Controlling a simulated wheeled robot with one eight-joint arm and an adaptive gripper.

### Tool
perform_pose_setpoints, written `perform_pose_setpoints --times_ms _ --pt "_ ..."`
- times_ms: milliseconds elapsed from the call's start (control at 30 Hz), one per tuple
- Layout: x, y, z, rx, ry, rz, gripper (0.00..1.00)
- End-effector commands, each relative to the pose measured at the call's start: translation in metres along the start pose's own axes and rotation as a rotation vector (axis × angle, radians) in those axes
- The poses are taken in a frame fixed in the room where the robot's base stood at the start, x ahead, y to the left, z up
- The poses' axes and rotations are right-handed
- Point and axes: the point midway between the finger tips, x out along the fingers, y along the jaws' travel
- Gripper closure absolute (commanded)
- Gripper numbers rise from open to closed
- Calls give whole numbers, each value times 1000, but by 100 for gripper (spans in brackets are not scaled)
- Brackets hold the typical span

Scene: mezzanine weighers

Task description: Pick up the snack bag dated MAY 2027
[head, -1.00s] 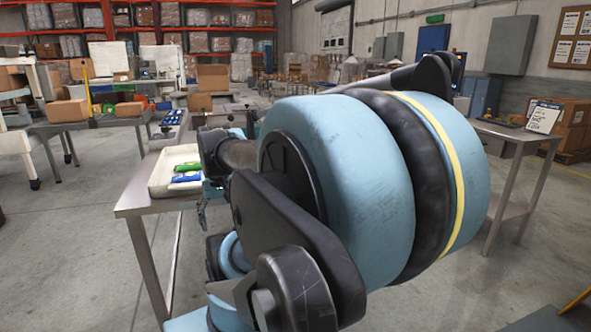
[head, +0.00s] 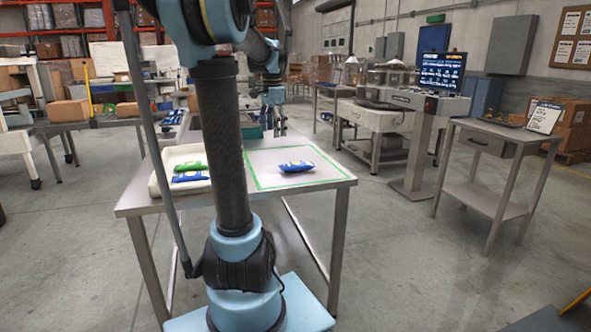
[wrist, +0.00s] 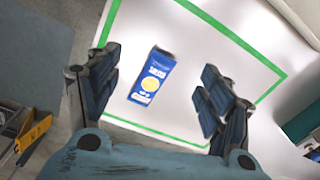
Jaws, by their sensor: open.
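A blue snack bag (head: 295,166) with a yellow and white print lies alone inside the green-taped square on the steel table (head: 330,180). It also shows in the wrist view (wrist: 152,77), lying between and beyond my fingers; its date is too small to read. A green bag (head: 190,167) and a blue bag (head: 188,178) lie in a white tray (head: 160,185) on the left of the table; no dates are readable on them. My gripper (head: 277,125) hangs over the table's far side. In the wrist view my gripper (wrist: 155,95) is open and empty, with its fingers spread wide.
A small side table (head: 500,135) with a printed sign (head: 543,117) stands at the right. A weighing machine with a screen (head: 441,75) stands behind. The taped square around the blue bag is otherwise clear.

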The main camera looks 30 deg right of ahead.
Motion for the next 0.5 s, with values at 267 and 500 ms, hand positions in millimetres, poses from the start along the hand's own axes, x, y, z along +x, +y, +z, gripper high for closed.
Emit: perform_pose_setpoints --times_ms 267,500 --pt "-8 -11 -75 238 -13 22 27" --pt "3 -12 -88 282 -15 26 27"
